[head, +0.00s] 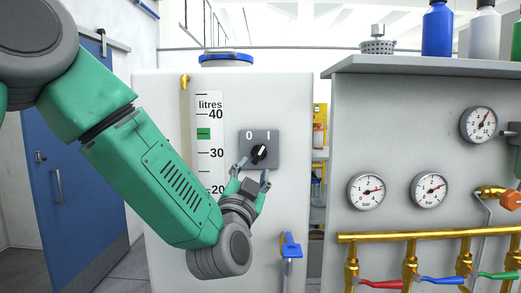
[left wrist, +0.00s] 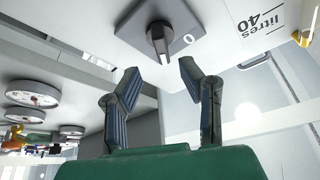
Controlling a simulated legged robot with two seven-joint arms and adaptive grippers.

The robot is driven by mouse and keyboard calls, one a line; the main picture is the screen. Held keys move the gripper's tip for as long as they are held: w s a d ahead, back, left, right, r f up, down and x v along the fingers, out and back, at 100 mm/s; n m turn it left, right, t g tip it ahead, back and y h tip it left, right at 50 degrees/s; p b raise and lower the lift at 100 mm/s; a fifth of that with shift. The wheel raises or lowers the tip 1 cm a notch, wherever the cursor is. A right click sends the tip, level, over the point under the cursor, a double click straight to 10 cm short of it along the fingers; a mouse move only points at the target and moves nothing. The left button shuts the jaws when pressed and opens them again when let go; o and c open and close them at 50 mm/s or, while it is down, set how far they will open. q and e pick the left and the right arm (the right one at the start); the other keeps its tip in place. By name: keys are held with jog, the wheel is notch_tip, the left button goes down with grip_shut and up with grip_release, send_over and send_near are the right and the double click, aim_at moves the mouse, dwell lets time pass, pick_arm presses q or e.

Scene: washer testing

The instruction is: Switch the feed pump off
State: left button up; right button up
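The black rotary switch knob (head: 259,154) sits on a grey plate (head: 246,150) marked 0 and I on the white tank cabinet (head: 290,210). Its pointed end seems turned up and right, toward the I. My left gripper (head: 252,174) is just below and in front of the knob, fingers apart and empty. In the left wrist view the knob (left wrist: 159,38) stands beyond the gap between the open fingertips (left wrist: 159,70), apart from them. The 0 on the plate shows there, while the I is out of view. My right gripper is not in view.
A litres scale (head: 207,135) is left of the switch plate. A blue-handled valve (head: 291,246) is below right on the cabinet. A grey bench with gauges (head: 478,124) and brass pipes (head: 430,236) stands to the right. A blue door (head: 75,150) is at left.

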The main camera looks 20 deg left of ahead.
aim_at(256, 157)
pick_arm(q)
jog(key=x, duration=0.2)
jog(key=p+x, duration=0.1)
jog(key=x, duration=0.2)
jog(key=shift+w+a, duration=0.3)
jog(key=shift+w, duration=0.05)
jog(key=shift+w+a+r+p, duration=0.15)
jog(key=shift+w+r+p, duration=0.1)
jog(key=shift+w+p, duration=0.25)
jog(key=shift+w, duration=0.4)
jog(key=shift+d, duration=0.2)
grip_shut()
